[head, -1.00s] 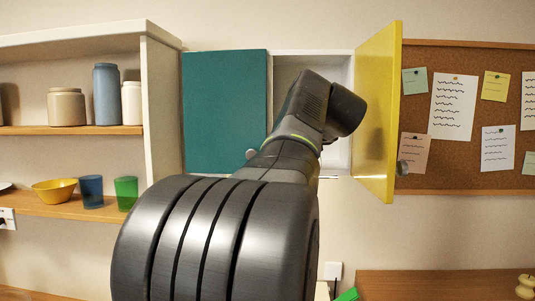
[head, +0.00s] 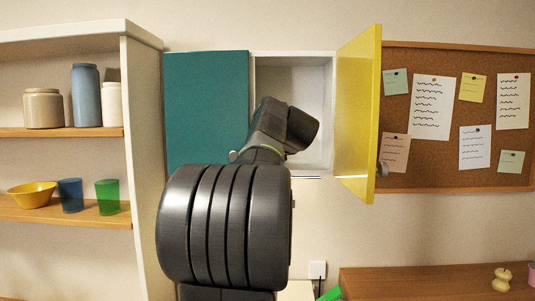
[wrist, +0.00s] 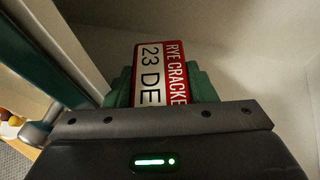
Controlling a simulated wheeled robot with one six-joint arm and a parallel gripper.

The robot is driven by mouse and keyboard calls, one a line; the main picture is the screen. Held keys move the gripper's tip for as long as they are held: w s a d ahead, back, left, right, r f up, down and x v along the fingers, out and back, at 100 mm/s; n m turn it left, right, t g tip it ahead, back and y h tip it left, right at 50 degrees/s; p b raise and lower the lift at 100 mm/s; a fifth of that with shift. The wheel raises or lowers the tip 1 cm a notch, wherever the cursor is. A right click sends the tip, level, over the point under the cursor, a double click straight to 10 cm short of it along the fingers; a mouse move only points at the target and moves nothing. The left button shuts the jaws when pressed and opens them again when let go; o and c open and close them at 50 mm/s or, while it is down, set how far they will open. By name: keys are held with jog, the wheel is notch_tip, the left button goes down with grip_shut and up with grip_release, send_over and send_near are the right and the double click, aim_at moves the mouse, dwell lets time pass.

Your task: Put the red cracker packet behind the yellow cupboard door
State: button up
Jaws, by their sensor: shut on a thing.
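The red and white rye cracker packet (wrist: 161,72) shows in the wrist view, label facing the camera, between the green fingers of my gripper (wrist: 162,86). My gripper is shut on it. In the head view my dark arm hides both gripper and packet. The yellow cupboard door (head: 358,115) stands wide open on the right of a white cupboard compartment (head: 305,90), whose visible inside looks empty. My arm's wrist part is in front of the compartment's lower left. How deep the packet reaches cannot be told.
A teal door (head: 205,108) covers the compartment to the left; its knob (wrist: 35,132) is close on the left in the wrist view. A shelf unit (head: 140,150) with jars and cups stands at the left. A cork board (head: 430,160) hangs right of the yellow door.

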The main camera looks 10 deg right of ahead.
jog(key=shift+f, duration=0.1)
jog(key=o, duration=1.1)
jog(key=shift+o, duration=0.2)
jog(key=shift+r, duration=0.2)
jog(key=b+v, duration=0.2)
jog(key=v, duration=1)
jog(key=shift+w+f, duration=0.1)
jog(key=p+x, duration=0.2)
jog(key=x, duration=0.9)
jog(key=shift+w+a+f, duration=0.1)
jog(key=shift+w, duration=0.35)
jog(key=shift+r, duration=1.2)
